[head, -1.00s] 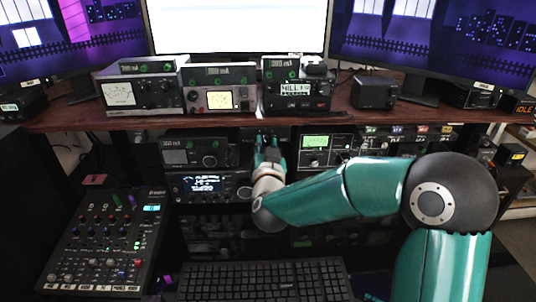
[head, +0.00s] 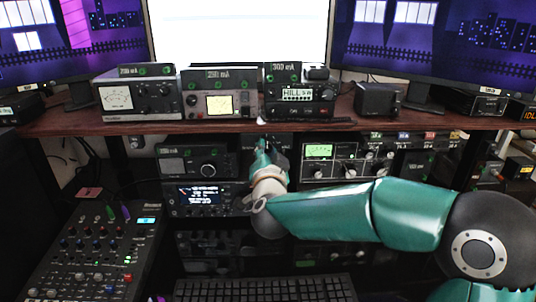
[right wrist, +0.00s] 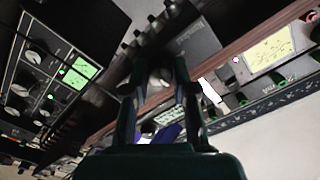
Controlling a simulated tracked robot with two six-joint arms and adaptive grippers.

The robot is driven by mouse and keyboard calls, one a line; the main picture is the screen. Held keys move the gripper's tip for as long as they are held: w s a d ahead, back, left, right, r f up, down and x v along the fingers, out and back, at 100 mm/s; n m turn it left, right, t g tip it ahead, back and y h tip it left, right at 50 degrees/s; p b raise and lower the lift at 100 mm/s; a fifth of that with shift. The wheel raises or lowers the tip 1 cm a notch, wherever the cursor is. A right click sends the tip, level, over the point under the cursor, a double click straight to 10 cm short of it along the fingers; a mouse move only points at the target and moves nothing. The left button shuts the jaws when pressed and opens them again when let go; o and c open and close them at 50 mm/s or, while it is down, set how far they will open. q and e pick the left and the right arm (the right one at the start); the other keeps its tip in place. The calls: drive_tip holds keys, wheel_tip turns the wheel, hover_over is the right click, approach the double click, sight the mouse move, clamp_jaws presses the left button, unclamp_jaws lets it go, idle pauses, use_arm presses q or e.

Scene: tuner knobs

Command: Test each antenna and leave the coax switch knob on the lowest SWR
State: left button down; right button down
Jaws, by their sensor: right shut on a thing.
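My right gripper (head: 264,148) reaches in under the wooden shelf, between the radios on the left and the tuner (head: 346,157) on the right. It is shut on the coax switch knob, which shows as a small grey shape (right wrist: 160,77) between the fingers in the right wrist view. The knob's pointer and markings cannot be made out, and the gripper hides it in the head view. The tuner has a lit green meter (head: 319,151), also visible in the right wrist view (right wrist: 80,72); its reading is too small to tell. My left gripper is not in view.
Several boxes with meters and displays stand on the wooden shelf (head: 180,126) just above my right gripper. A radio with a lit display (head: 200,195) is to its left. A mixer (head: 107,250) and a keyboard (head: 265,289) lie below.

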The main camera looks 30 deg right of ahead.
drive_tip(key=shift+d+f, duration=0.1)
drive_tip(key=shift+f, duration=0.05)
drive_tip(key=c, duration=0.9)
unclamp_jaws()
drive_tip(key=shift+s, duration=0.1)
drive_tip(key=shift+s+a, duration=0.4)
drive_tip(key=shift+s, duration=0.05)
drive_tip(key=v, duration=1)
drive_tip(key=shift+s+a, duration=0.25)
drive_tip(key=shift+s, duration=0.05)
clamp_jaws()
